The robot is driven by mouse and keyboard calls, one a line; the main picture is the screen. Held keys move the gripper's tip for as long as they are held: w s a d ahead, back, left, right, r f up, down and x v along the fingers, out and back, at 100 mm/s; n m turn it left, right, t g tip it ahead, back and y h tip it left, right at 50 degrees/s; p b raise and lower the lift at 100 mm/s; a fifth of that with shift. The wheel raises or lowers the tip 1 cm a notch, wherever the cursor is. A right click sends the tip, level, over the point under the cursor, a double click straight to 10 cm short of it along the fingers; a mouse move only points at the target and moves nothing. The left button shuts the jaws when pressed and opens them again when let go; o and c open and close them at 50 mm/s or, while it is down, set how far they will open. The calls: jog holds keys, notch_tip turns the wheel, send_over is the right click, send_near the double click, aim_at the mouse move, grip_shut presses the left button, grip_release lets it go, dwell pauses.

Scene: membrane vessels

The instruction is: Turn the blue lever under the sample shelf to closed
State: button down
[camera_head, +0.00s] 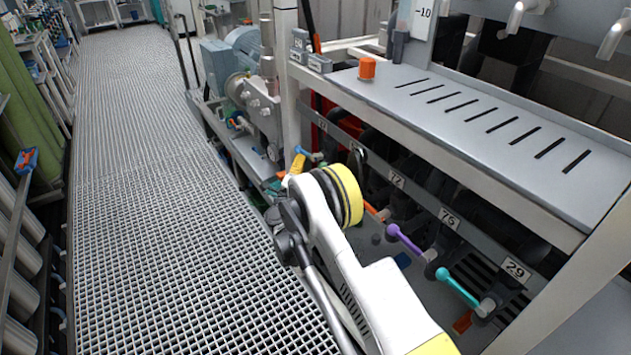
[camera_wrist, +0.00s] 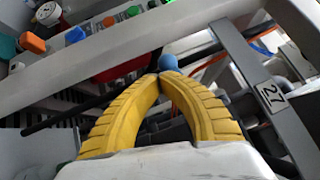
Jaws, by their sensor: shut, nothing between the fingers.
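In the wrist view my gripper (camera_wrist: 158,76) has its two yellow fingers shut, with their tips together and nothing between them. A rounded blue end (camera_wrist: 168,62), which looks like the tip of the blue lever, shows just past the fingertips. I cannot tell whether they touch, and most of that lever is hidden. In the head view the yellow fingers (camera_head: 298,164) show small beyond my arm, with a bluish piece (camera_head: 305,152) right beside them. The sample shelf (camera_head: 490,135) is a grey slotted top with an orange-capped item (camera_head: 367,68) on it.
Under the shelf, a purple lever (camera_head: 407,241) and a turquoise lever (camera_head: 458,287) stick out near number plates. A plate reading 27 (camera_wrist: 271,94) hangs on a grey rail in the wrist view. The grating floor (camera_head: 170,200) to the left is clear.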

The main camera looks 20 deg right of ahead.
jog(key=shift+w+a+r+m+t+h, duration=0.1)
jog(key=shift+w+r+m+t+h, duration=0.15)
jog(key=shift+r+m+t+h, duration=0.45)
jog(key=shift+f, duration=0.1)
